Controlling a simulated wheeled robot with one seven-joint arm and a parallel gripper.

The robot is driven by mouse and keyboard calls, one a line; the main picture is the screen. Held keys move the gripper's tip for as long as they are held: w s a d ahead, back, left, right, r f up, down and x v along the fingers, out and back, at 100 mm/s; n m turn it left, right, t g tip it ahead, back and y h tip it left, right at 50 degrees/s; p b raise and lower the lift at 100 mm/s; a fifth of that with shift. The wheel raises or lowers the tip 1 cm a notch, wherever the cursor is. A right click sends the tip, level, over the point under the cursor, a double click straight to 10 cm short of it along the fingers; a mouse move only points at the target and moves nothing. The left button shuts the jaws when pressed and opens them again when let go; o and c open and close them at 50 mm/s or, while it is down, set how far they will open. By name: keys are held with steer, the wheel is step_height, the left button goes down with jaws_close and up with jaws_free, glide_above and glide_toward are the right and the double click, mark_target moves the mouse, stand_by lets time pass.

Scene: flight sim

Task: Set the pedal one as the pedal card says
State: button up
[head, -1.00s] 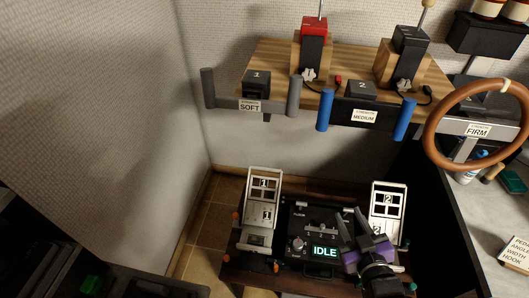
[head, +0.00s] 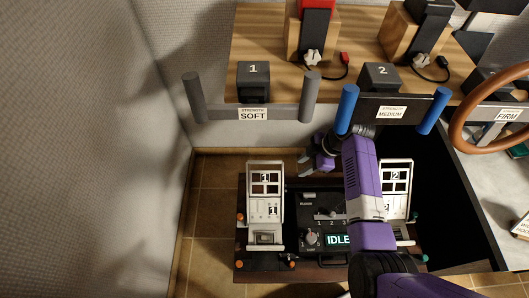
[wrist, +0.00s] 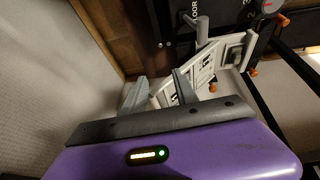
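Pedal one (head: 265,190) is a white upright plate with windows and the number 1, at the left of the pedal base in the head view. My gripper (head: 308,164) is above and right of pedal one's top, behind the black control box (head: 322,213), and touches nothing visible. In the wrist view my gripper's (wrist: 158,82) two grey fingers stand apart, with no object held between them. A white pedal plate (wrist: 205,62) shows just beyond the fingers; its number is not clear. The pedal card (head: 521,224) is cut off at the right edge and unreadable.
Pedal two (head: 398,178) stands to the right, partly behind my arm. The box display (head: 338,240) reads IDLE. Above hang grey handles (head: 253,112) labelled SOFT and blue handles (head: 390,108) labelled MEDIUM. A wall is at left; floor (head: 210,210) left of pedal one is clear.

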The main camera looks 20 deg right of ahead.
mark_target(265, 161)
steer(key=w+a, duration=0.2)
steer(key=a, duration=0.1)
steer(key=w+a, duration=0.3)
steer(key=w+a+p, duration=0.1)
steer(key=w+a, duration=0.1)
steer(key=a, duration=0.1)
steer(key=shift+w+a, duration=0.2)
steer(key=shift+a, duration=0.2)
steer(key=shift+a+f, duration=0.1)
steer(key=shift+f, duration=0.5)
jaws_close()
stand_by(0.6)
